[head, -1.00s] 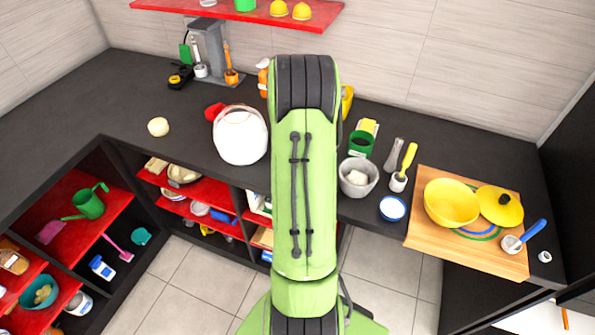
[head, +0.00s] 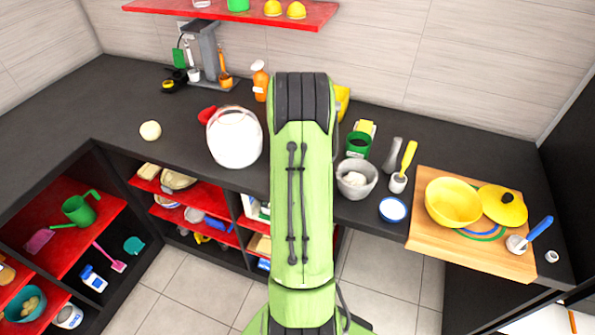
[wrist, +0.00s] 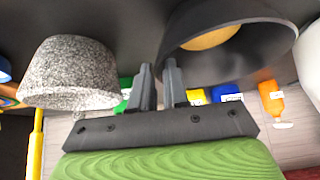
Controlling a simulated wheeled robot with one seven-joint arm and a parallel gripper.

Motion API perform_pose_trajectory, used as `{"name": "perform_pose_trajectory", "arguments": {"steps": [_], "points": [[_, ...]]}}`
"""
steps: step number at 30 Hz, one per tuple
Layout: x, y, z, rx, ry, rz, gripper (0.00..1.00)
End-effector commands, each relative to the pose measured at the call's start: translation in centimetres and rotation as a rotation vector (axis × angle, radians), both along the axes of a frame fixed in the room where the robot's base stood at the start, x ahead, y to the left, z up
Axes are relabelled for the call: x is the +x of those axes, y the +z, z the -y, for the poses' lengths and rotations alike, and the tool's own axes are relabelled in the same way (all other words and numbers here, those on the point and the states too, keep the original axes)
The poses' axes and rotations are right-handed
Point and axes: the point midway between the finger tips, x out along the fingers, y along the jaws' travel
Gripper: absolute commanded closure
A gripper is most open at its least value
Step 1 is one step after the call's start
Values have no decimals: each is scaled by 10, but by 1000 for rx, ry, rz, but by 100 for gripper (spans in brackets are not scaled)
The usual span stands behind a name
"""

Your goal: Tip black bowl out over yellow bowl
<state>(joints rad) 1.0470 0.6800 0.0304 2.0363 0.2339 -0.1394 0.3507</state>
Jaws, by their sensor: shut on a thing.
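The black bowl (wrist: 275,37) fills the upper right of the wrist view, with something round and tan (wrist: 212,37) inside. My gripper (wrist: 158,70) is shut on the bowl's rim. In the head view my arm hides both the gripper and the black bowl. The yellow bowl (head: 453,203) sits on a wooden board at the right of the counter, upright, and its inside looks empty. It cannot be made out in the wrist view.
A grey speckled bowl (head: 356,180) with pale contents stands left of the board (head: 425,238); the wrist view shows it close to my gripper (wrist: 68,75). A yellow lid (head: 500,207), a blue-handled utensil (head: 538,229), a small blue-rimmed bowl (head: 393,210) and a white jar (head: 235,138) stand around.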

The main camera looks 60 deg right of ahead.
Motion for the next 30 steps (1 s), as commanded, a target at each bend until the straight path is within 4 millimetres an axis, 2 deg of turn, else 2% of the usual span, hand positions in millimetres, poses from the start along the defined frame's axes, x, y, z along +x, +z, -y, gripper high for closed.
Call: {"name": "perform_pose_trajectory", "arguments": {"steps": [8, 23, 30], "points": [[-1, 0, 0, 0, -2, -3, 100], [-1, 38, 0, 1, -1, -4, 100], [-1, 40, 0, 1, -1, -3, 100]]}}
